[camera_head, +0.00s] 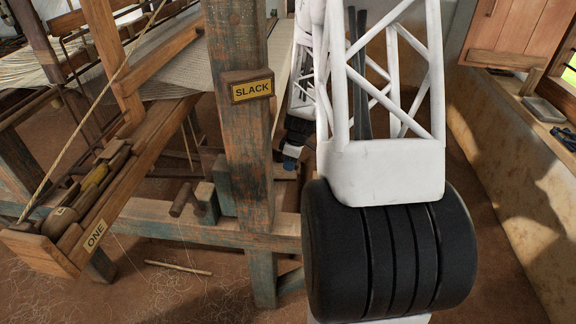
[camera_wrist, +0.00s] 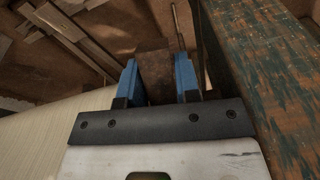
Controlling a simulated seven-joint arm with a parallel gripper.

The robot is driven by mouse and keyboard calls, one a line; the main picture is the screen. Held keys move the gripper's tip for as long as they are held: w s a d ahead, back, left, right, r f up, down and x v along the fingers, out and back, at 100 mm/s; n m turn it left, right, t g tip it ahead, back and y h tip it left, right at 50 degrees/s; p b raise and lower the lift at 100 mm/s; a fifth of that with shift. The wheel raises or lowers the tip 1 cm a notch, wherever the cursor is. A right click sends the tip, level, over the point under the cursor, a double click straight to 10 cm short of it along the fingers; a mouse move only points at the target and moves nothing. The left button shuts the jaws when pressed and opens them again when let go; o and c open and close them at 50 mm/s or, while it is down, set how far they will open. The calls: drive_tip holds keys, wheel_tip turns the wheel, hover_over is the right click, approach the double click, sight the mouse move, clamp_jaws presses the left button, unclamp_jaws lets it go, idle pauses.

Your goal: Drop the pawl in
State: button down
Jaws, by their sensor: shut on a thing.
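My gripper (camera_wrist: 157,72) has its blue fingers on both sides of a brown, rusty-looking block, which I take to be the pawl (camera_wrist: 154,62). It is shut on this block, whose far end points away from the wrist. In the head view, my gripper (camera_head: 290,162) is small and partly hidden, just right of the worn post with the SLACK sign (camera_head: 252,91). The held block cannot be made out clearly there. Where the pawl seats cannot be told from these views.
The blue-green and brown post (camera_wrist: 285,75) stands close to the right of my gripper in the wrist view. Pale cloth (camera_wrist: 35,135) lies to its left. A lower beam (camera_head: 165,222) crosses the head view.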

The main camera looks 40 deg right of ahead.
drive_tip(key=shift+s+d+r+g+h, duration=0.15)
drive_tip(key=shift+r+g+h, duration=0.15)
drive_tip(key=shift+r, duration=0.35)
drive_tip(key=shift+s+d+r+g+h, duration=0.15)
drive_tip(key=shift+r+g+h, duration=0.15)
drive_tip(key=shift+r, duration=0.3)
drive_tip(key=shift+s+d+r+g+h, duration=0.15)
drive_tip(key=shift+r+g+h, duration=0.15)
drive_tip(key=shift+r, duration=0.35)
drive_tip(key=c, duration=0.8)
unclamp_jaws()
drive_tip(key=shift+c, duration=0.2)
drive_tip(key=shift+r, duration=0.1)
wheel_tip(320, 180, up, 8)
drive_tip(key=shift+w, duration=0.15)
drive_tip(key=shift+f, duration=0.2)
